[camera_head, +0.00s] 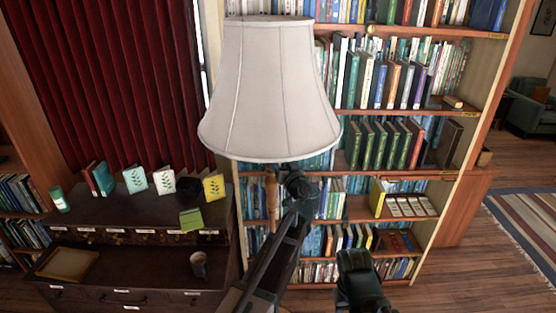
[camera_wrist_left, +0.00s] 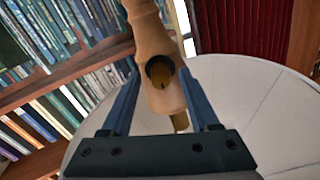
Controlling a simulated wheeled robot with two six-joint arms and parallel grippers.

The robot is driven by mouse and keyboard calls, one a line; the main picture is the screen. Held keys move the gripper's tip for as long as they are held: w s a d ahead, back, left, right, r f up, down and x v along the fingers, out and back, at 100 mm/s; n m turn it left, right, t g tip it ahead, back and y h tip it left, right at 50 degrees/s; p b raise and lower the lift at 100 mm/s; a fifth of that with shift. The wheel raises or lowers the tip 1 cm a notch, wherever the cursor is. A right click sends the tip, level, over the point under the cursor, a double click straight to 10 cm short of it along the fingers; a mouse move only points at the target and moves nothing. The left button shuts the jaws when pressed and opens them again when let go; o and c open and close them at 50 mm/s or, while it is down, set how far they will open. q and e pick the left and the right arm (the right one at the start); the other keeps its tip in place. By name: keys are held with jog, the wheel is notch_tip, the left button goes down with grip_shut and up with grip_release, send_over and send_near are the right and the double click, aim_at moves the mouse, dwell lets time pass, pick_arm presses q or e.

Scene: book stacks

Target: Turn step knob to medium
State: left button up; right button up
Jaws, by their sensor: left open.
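A floor lamp has a large off-white shade (camera_head: 268,90) and a light wooden stem (camera_head: 271,195). In the left wrist view the stem (camera_wrist_left: 142,15) carries a round brass-coloured knob (camera_wrist_left: 161,72) with a dark collar and a short dark line on its face. My left gripper (camera_wrist_left: 160,84) is open. Its two blue-grey fingers stand on either side of the knob and stem, with gaps visible; I cannot tell whether either finger touches. In the head view my left wrist is just under the shade's lower rim, beside the stem.
A tall bookcase (camera_head: 462,172) full of books stands behind the lamp. A dark wooden cabinet (camera_head: 150,219) with cards and small books on top stands at the left, before a red curtain (camera_head: 100,75). The shade (camera_wrist_left: 252,115) lies close around my left gripper.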

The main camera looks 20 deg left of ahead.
pick_arm(q)
jog(key=shift+w+a, duration=0.1)
grip_shut()
dwell(0.3)
